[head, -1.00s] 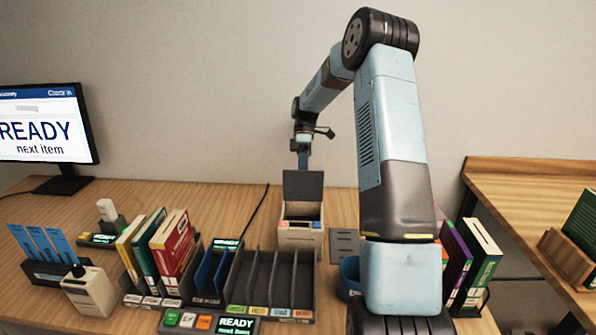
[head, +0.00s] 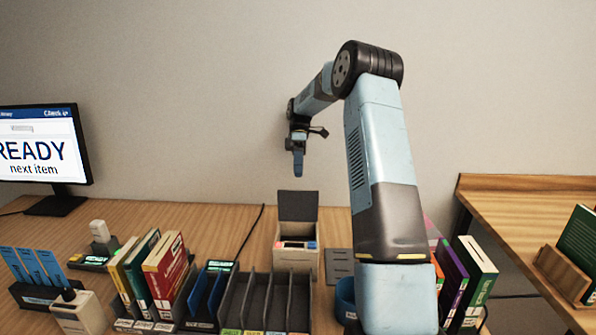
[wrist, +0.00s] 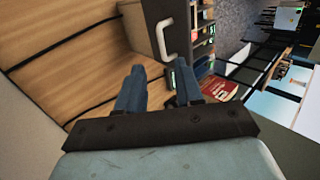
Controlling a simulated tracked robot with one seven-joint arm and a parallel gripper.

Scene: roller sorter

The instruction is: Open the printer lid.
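The printer (head: 296,258) is a small pale box on the desk with coloured buttons on its front. Its dark grey lid (head: 298,206) stands raised, upright at the back of the box. My gripper (head: 298,174) hangs above the lid, with a small gap visible between them. In the wrist view my gripper (wrist: 160,68) has its two blue fingers apart with nothing between them. Beyond the fingertips a dark panel with a white handle (wrist: 164,40) shows, apparently the printer lid.
Book slots (head: 262,300) and a red book (head: 166,268) stand in front and left of the printer. A grey slotted plate (head: 339,265) and a blue cup (head: 346,297) lie to its right. A monitor (head: 40,145) stands at far left. Bare desk surrounds the printer's left side.

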